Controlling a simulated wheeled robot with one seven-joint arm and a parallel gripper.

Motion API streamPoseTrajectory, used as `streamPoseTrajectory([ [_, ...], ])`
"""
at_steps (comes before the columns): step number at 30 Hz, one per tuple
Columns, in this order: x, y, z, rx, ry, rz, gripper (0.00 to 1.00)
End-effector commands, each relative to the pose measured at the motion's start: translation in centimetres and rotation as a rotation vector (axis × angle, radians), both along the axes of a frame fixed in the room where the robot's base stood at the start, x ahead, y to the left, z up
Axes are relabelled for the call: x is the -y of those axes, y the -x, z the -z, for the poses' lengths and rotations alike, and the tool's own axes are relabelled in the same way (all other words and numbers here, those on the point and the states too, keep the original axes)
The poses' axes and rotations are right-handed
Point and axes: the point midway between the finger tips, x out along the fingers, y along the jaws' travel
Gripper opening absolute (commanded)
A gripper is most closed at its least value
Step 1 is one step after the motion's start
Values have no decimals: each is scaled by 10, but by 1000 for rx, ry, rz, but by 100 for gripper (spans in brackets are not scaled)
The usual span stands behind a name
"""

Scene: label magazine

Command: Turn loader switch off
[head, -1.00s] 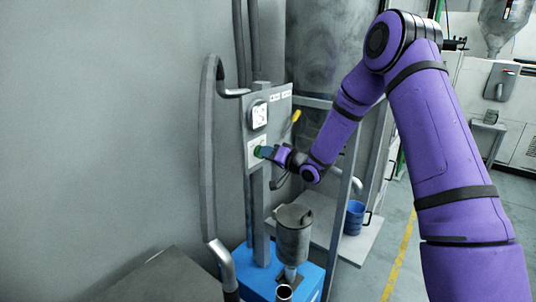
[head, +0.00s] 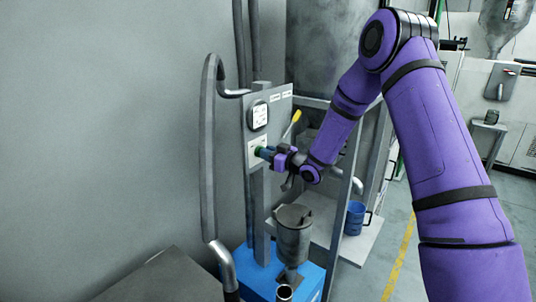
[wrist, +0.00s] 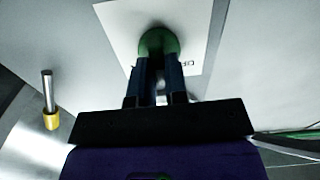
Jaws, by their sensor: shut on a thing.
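The loader switch (wrist: 158,42) is a green round knob on a white plate (wrist: 110,20) fixed to a grey panel. In the head view the switch (head: 258,151) sits low on the panel, below a white dial. My gripper (wrist: 160,70) reaches it from the front, its two blue fingers closed around the knob. In the head view my gripper (head: 265,153) covers part of the knob. The lettering on the plate is partly hidden, so I cannot read the switch position.
A yellow-tipped lever (head: 296,116) sticks out right of the panel. A bent grey pipe (head: 207,150) stands to the left. A grey hopper (head: 293,235) stands below on a blue base (head: 310,280). A blue mug (head: 355,217) sits on a shelf to the right.

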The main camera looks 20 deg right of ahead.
Motion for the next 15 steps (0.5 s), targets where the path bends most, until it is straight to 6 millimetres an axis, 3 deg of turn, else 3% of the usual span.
streamPoseTrajectory([
  [15, -2, 2, 1, 277, 383, -1, 0],
])
